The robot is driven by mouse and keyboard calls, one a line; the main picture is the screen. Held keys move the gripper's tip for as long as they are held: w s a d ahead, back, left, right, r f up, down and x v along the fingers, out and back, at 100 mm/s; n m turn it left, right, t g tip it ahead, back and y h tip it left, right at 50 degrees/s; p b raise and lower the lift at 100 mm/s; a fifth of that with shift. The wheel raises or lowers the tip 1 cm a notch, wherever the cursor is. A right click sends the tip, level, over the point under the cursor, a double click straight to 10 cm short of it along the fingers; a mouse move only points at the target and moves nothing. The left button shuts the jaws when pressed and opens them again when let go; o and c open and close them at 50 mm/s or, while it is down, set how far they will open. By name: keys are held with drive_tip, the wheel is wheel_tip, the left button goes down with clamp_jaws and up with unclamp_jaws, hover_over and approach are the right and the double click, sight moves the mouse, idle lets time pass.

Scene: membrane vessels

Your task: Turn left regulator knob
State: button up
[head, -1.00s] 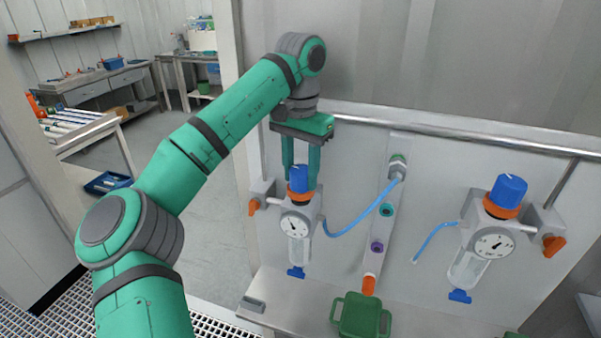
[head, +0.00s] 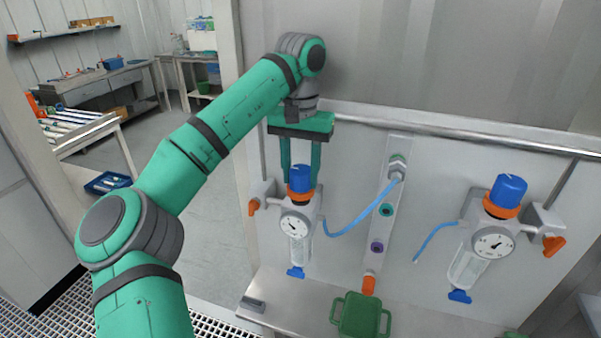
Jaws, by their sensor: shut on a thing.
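The left regulator (head: 297,225) is fixed to the grey wall panel, with a round gauge and a clear bowl below. Its blue knob (head: 299,177) sits on top above an orange ring. My gripper (head: 300,178) points down from above, with one green finger on each side of the blue knob, shut on it. The fingertips are partly hidden by the knob. A similar right regulator (head: 492,240) with its own blue knob (head: 507,188) is on the right, apart from my gripper.
A blue hose (head: 357,219) runs from the left regulator to a fitting on the middle strip (head: 378,225). A metal rail (head: 450,133) crosses behind. An orange valve handle (head: 253,207) is left of the left regulator. A green container (head: 360,315) stands on the ledge below.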

sight(301, 169)
drive_tip(key=o, duration=1.1)
drive_tip(key=shift+c, duration=0.2)
wheel_tip(301, 169, up, 11)
drive_tip(key=shift+f, duration=0.1)
